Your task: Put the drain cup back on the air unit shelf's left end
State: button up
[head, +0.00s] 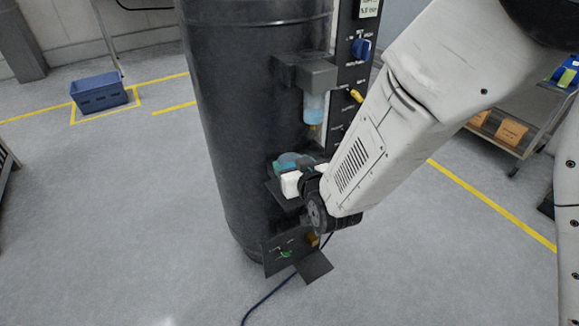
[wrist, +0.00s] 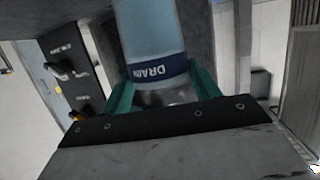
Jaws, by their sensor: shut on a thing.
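The drain cup (wrist: 152,35) is a pale blue clear cylinder with a dark blue band reading DRAIN. My gripper (wrist: 163,88) is shut on it, with a teal finger on each side near the band. In the head view, my gripper (head: 298,170) is low against the front of the black tank, with blue-teal showing at its tip. A dark shelf plate (head: 273,188) shows beside and under my gripper, partly hidden by it. I cannot tell whether the cup touches the shelf. The air unit (head: 307,72) is above, with a blue bowl (head: 314,107) hanging under it.
The black tank (head: 245,120) stands close behind my gripper. A dark panel with a blue knob (head: 361,48) rises at its right. A low bracket with a green part (head: 286,253) and a cable are below.

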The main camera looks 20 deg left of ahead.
aim_at(287, 167)
jog(key=shift+w+a, duration=0.35)
jog(key=shift+w, duration=0.05)
jog(key=shift+w+a+f, duration=0.1)
jog(key=shift+w+f, duration=0.05)
jog(key=shift+f, duration=0.8)
jog(key=shift+w+a+f, duration=0.1)
jog(key=shift+w+f, duration=0.05)
jog(key=shift+f, duration=0.75)
jog(key=o, duration=1.1)
jog(key=shift+f, duration=0.15)
